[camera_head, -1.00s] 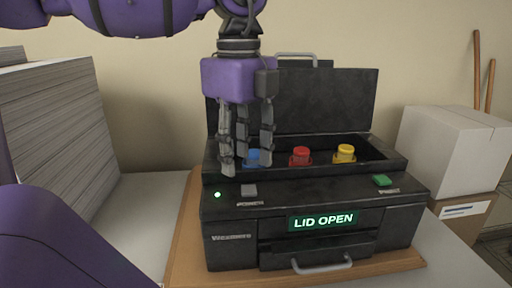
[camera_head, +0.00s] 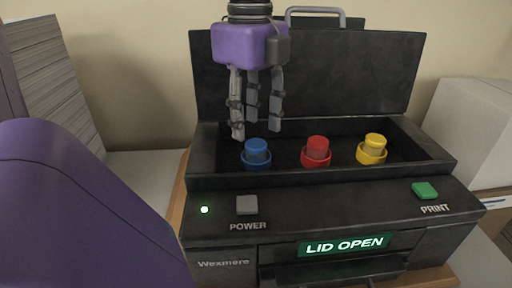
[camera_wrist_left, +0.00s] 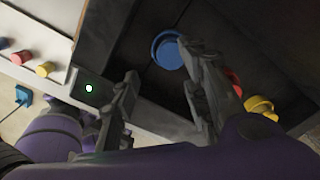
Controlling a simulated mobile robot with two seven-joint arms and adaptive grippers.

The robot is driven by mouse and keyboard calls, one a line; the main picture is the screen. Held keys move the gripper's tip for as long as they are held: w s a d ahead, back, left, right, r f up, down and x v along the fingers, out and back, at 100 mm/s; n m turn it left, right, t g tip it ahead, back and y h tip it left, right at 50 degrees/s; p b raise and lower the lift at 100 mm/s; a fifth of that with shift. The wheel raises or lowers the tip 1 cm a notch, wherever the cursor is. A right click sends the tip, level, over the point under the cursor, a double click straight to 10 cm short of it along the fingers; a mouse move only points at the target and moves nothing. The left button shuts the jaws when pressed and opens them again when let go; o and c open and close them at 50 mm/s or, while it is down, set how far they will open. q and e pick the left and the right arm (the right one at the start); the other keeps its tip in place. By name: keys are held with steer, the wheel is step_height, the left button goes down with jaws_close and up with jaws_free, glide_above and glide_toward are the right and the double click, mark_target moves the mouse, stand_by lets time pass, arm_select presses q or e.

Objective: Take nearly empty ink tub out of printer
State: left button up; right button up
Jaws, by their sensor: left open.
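The black printer (camera_head: 330,215) has its lid raised, and its display reads LID OPEN. Three ink tubs stand in a row in its open bay: blue (camera_head: 256,152), red (camera_head: 317,150) and yellow (camera_head: 373,148). Their ink levels are too small to tell. My left gripper (camera_head: 256,126) points down, open and empty, just above the blue tub at the left of the bay. In the left wrist view the blue tub (camera_wrist_left: 168,52) shows beside the open fingers, with the red tub (camera_wrist_left: 233,80) partly behind a finger and the yellow tub (camera_wrist_left: 262,106) beyond. My right gripper is out of view.
The raised lid (camera_head: 310,75) stands behind the bay. A paper stack (camera_head: 50,85) is at the left and a white box (camera_head: 468,135) at the right. The left wrist view also shows red (camera_wrist_left: 20,58) and yellow (camera_wrist_left: 45,69) items on a white surface.

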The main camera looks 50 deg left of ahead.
mark_target(253, 145)
arm_select(q)
steer(key=f, duration=0.5)
steer(key=shift+w+a+f, duration=0.1)
steer(key=shift+w+a, duration=0.15)
steer(key=shift+w, duration=0.15)
steer(key=shift+c, duration=0.5)
jaws_close()
